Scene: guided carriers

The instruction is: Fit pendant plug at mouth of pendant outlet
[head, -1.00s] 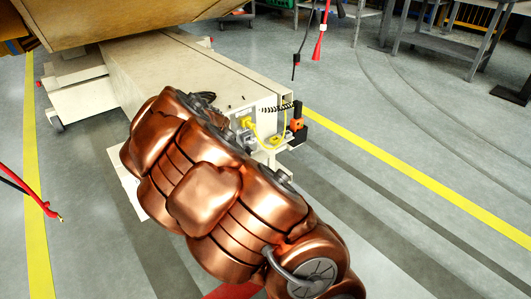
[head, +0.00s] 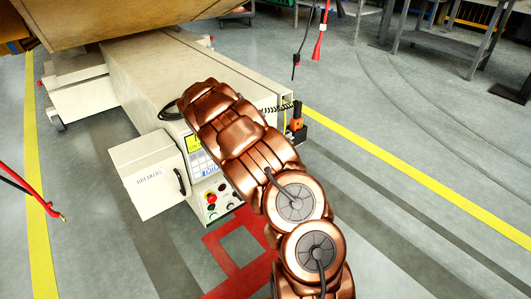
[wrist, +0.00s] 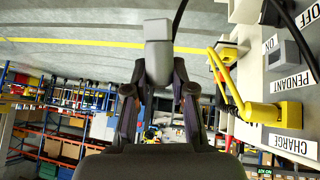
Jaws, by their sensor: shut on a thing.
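In the wrist view my gripper (wrist: 159,82) is shut on a grey block-shaped plug, the pendant plug (wrist: 158,48). A dark cable runs up beside the plug. To the right is a pale panel with a PENDANT label (wrist: 291,80). A grey socket block (wrist: 276,57) beside that label appears to be the pendant outlet; its mouth cannot be made out clearly. The plug is apart from it, with a clear gap between them. In the head view my copper arm hides the gripper, the plug and the outlet.
A yellow plug (wrist: 268,111) with a curved yellow cable sits by the CHARGE label (wrist: 292,144). A black cable crosses the panel's upper right. In the head view a BREAKERS box (head: 150,182) and a control panel (head: 210,198) stand left of my arm; an orange-black part (head: 297,122) is right.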

